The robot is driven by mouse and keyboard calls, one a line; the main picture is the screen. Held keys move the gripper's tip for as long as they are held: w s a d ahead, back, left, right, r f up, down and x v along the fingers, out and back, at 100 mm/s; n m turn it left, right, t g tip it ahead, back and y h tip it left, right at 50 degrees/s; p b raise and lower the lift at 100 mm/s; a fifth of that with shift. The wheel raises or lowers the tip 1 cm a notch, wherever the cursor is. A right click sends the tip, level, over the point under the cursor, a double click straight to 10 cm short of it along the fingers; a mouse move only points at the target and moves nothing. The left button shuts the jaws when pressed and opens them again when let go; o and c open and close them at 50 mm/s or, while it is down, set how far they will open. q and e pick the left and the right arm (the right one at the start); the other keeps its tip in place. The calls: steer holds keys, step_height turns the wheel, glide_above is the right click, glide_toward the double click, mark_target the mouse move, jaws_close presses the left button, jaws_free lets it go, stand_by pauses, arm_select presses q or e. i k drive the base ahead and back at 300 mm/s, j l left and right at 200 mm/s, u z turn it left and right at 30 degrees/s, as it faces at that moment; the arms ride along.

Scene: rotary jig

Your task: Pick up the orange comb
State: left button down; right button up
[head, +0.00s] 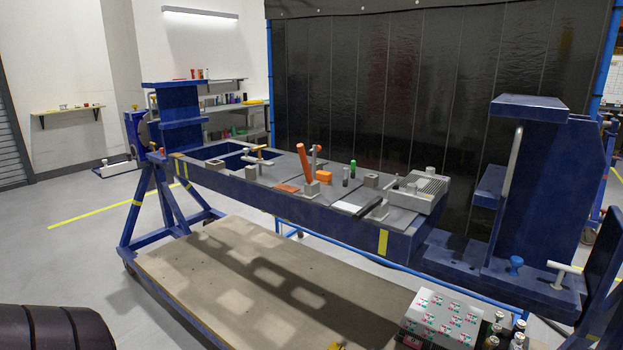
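A small flat orange-red piece (287,188) lies on the grey top of the blue jig beam (340,215), near its front edge; it may be the orange comb, but it is too small to make out teeth. Behind it to the right sits an orange block (323,177). An orange-red rod (304,160) stands tilted between them, its foot at a grey block. Neither of my grippers is in view.
A grey finned block (414,192), a black cylinder (369,206) and a green-topped marker (353,168) share the beam top. Blue uprights (180,115) stand at both ends. A wooden platform (235,285) lies below. A sticker-covered box (440,318) and bottles are at the lower right.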

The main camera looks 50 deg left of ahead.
mark_target(324, 177)
steer(key=u, duration=1.55)
steer(key=i+j+z, duration=0.2)
steer(key=j, duration=0.35)
steer(key=i+j+z, duration=0.1)
steer(key=i+j, duration=0.15)
